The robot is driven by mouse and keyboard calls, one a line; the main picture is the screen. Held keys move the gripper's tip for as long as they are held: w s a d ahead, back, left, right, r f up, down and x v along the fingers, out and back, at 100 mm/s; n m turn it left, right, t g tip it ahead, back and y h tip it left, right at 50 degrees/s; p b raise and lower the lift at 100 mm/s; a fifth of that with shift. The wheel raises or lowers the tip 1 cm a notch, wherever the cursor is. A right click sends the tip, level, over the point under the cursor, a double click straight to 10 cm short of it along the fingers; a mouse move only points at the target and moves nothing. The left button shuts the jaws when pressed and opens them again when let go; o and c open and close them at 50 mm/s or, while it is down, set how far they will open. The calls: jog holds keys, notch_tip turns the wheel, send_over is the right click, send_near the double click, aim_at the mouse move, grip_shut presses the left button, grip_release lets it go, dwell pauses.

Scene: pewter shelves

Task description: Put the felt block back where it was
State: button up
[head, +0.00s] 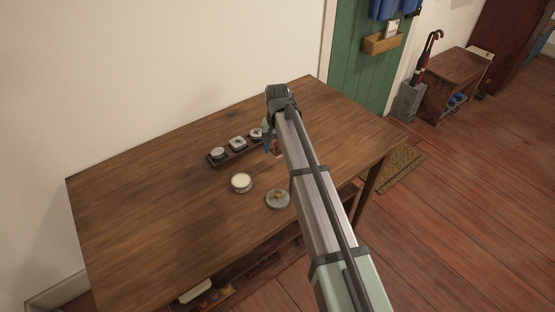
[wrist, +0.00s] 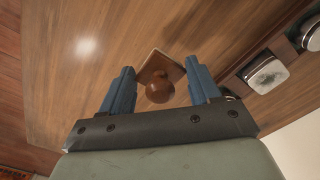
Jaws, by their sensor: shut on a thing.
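The felt block (wrist: 153,65) shows in the wrist view as a square brown piece with a round wooden knob (wrist: 160,91). My gripper (wrist: 160,88) has its blue fingers on either side of the knob and is shut on it. The block's underside is hidden, and I cannot tell whether it touches the table. In the head view my gripper (head: 271,144) is over the table beside the right end of a dark tray (head: 230,159), and my arm hides part of that area.
The tray holds several grey pieces, one a square block with a pale top (wrist: 267,75). In front of it on the wooden table (head: 150,200) stand an open round tin (head: 241,183) with cream contents and a grey lid (head: 278,199) with a yellowish knob. The table's left side is clear.

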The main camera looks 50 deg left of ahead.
aim_at(277, 165)
jog(key=shift+f, duration=2.85)
jog(key=shift+f, duration=0.1)
jog(key=o, duration=1)
notch_tip(277, 165, up, 12)
jog(key=shift+r, duration=0.15)
